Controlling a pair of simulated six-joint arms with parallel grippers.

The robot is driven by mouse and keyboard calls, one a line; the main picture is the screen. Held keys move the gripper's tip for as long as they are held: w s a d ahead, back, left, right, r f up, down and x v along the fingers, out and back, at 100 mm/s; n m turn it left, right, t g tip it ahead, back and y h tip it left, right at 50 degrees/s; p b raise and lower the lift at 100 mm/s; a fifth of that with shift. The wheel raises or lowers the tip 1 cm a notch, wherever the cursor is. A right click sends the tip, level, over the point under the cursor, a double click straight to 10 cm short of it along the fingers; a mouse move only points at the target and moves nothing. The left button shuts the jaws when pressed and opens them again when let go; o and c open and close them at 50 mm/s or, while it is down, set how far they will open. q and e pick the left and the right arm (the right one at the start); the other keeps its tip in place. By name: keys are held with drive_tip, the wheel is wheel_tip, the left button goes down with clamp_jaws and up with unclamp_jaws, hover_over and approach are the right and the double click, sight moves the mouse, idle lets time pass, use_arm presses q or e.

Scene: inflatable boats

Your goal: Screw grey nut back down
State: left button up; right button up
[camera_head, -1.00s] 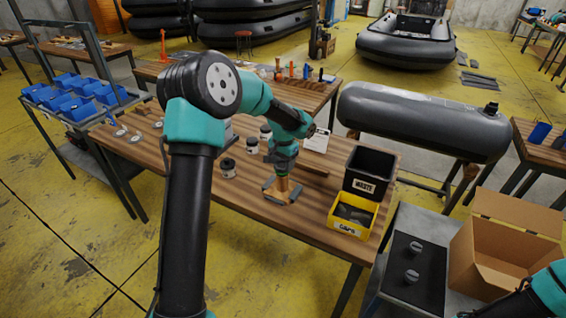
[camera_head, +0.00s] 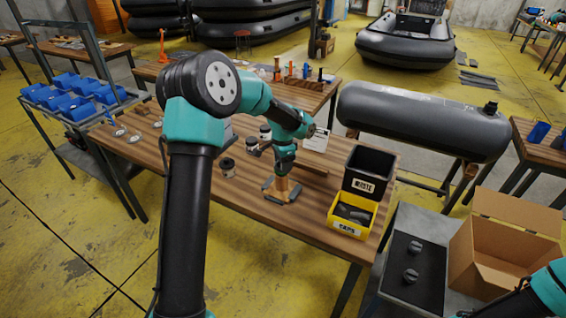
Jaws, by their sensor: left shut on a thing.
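My left gripper (camera_head: 282,174) points straight down over a small upright tan piece (camera_head: 281,187) on a dark grey base (camera_head: 290,195) on the wooden workbench. It is shut at the top of this piece. The grey nut is too small and too covered by the fingers to make out clearly. My right arm shows only at the lower right corner, and its gripper is out of the picture.
A black waste bin (camera_head: 368,170) and a yellow bin (camera_head: 352,214) stand right of the gripper. A long grey tube (camera_head: 424,121) lies behind. A cardboard box (camera_head: 503,250) is at right.

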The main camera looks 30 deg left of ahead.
use_arm(q)
drive_tip(key=o, duration=1)
drive_tip(key=shift+o, duration=0.2)
drive_tip(key=shift+r, duration=4)
